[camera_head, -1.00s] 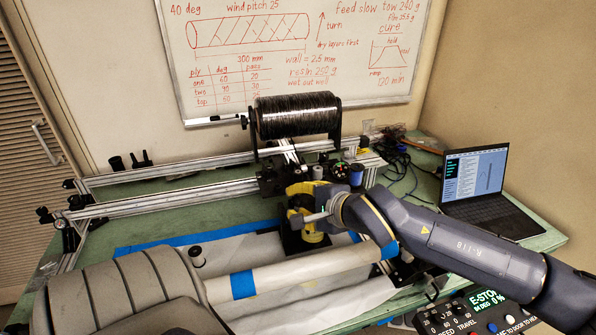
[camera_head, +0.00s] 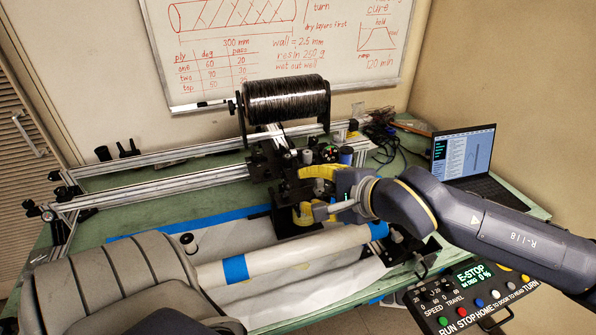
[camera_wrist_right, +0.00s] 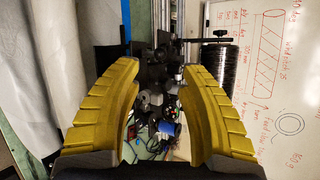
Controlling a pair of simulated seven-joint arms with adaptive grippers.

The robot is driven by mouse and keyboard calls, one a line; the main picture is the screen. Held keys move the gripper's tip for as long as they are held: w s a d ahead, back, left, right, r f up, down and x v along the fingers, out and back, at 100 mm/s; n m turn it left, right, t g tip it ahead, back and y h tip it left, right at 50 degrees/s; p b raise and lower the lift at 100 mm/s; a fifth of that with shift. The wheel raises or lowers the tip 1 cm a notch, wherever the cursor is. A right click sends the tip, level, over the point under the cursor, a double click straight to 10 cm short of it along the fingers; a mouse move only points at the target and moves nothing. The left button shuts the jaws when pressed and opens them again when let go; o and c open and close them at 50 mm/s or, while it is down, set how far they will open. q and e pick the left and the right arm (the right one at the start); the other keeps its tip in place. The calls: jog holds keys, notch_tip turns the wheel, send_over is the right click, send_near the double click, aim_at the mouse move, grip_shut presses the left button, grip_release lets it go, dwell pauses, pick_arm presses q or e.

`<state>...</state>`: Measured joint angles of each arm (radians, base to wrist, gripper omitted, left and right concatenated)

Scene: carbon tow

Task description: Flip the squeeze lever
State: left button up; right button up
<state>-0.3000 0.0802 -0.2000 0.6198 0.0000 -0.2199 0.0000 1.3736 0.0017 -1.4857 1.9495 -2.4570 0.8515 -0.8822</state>
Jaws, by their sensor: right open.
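My right gripper (camera_head: 300,194) is open, its two curved yellow fingers spread beside the black winding carriage (camera_head: 262,162) in the head view. In the right wrist view, the gripper (camera_wrist_right: 160,72) has the dark metal parts of the carriage (camera_wrist_right: 165,55) showing between and beyond its fingers. The squeeze lever cannot be told apart from these dark parts. No grip on anything shows. My left gripper is outside both views.
A spool of black tow (camera_head: 286,100) stands above the rails (camera_head: 160,185). A pale tube with blue tape (camera_head: 290,250) lies in front. A laptop (camera_head: 463,155) and control box (camera_head: 470,300) are at right. Cables (camera_head: 390,140) lie behind.

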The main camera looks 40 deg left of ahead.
jog(key=shift+v, duration=1.85)
